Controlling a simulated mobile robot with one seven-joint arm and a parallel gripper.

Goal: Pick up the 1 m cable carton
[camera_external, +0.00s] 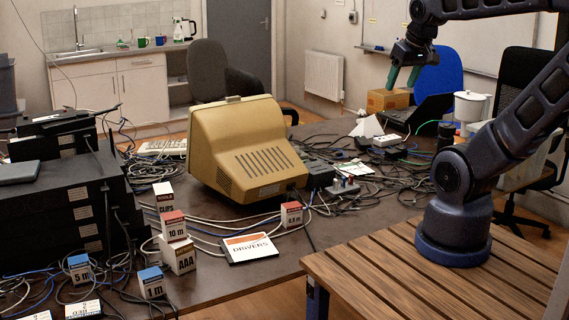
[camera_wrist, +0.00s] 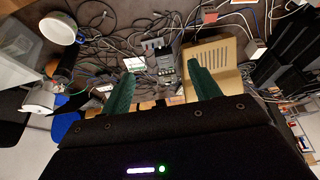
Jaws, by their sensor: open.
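The 1 m carton (camera_external: 152,283) is a small white box with a blue top, standing on the dark table near its front left edge. Its label faces the external camera. My gripper (camera_external: 403,76) is open and empty, high above the far right part of the table, far from the carton. In the wrist view the two green fingers (camera_wrist: 157,90) are spread with nothing between them. I cannot make out the 1 m carton in the wrist view.
A beige monitor (camera_external: 245,150) stands mid-table.

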